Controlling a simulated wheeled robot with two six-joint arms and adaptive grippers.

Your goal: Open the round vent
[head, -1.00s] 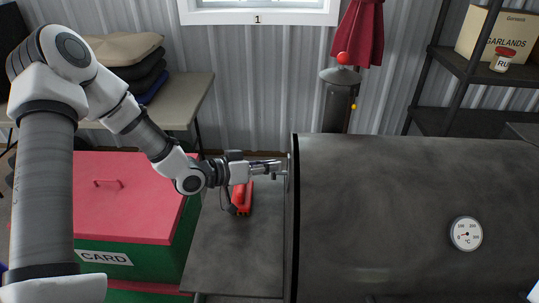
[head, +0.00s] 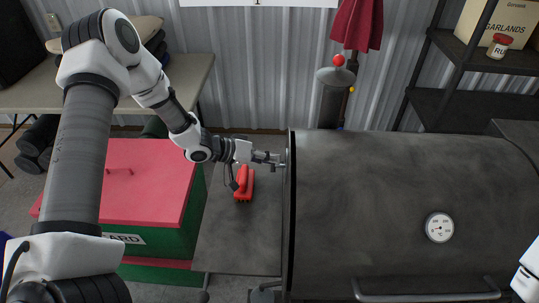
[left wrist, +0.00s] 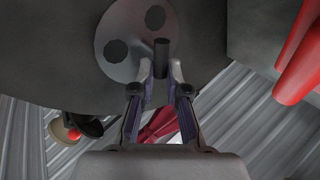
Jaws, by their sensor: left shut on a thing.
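The round vent (left wrist: 118,45) is a grey disc on the dark end wall of the smoker barrel (head: 390,195). In the left wrist view it shows two dark holes and a short dark knob (left wrist: 161,58) standing out from it. My left gripper (left wrist: 160,72) has its fingers on either side of the knob and is shut on it. In the head view my left gripper (head: 276,159) reaches the barrel's left end, where the vent is seen almost edge-on. My right gripper is out of view.
A red tool-like object (head: 243,184) lies on the grey side shelf (head: 240,235) below my left gripper. A green box with a red lid (head: 150,180) stands to the left. A chimney with a red knob (head: 338,60) stands behind the barrel.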

